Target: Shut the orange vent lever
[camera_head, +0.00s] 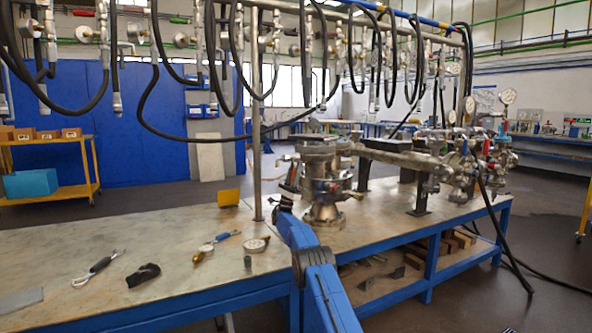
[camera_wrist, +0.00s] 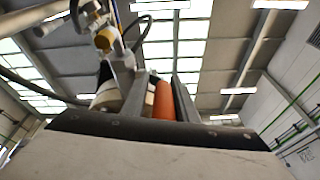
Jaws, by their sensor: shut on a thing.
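The orange vent lever (camera_wrist: 163,101) shows in the wrist view as a rounded orange bar between the two fingers of my gripper (camera_wrist: 160,84). My gripper is shut on it. In the head view my gripper (camera_head: 290,179) is at the left side of the flanged metal vessel (camera_head: 323,170), which stands upright on the bench. I cannot make out the lever in the head view; my gripper and arm cover that spot. How far the lever is turned cannot be told.
The long bench (camera_head: 150,233) carries a wrench-like tool (camera_head: 97,268), a black item (camera_head: 143,274), a brass-ended tool (camera_head: 215,246) and a round gauge (camera_head: 256,244). A metal post (camera_head: 257,140) stands left of the vessel. Black hoses (camera_head: 233,60) hang above. More piping (camera_head: 465,165) is at right.

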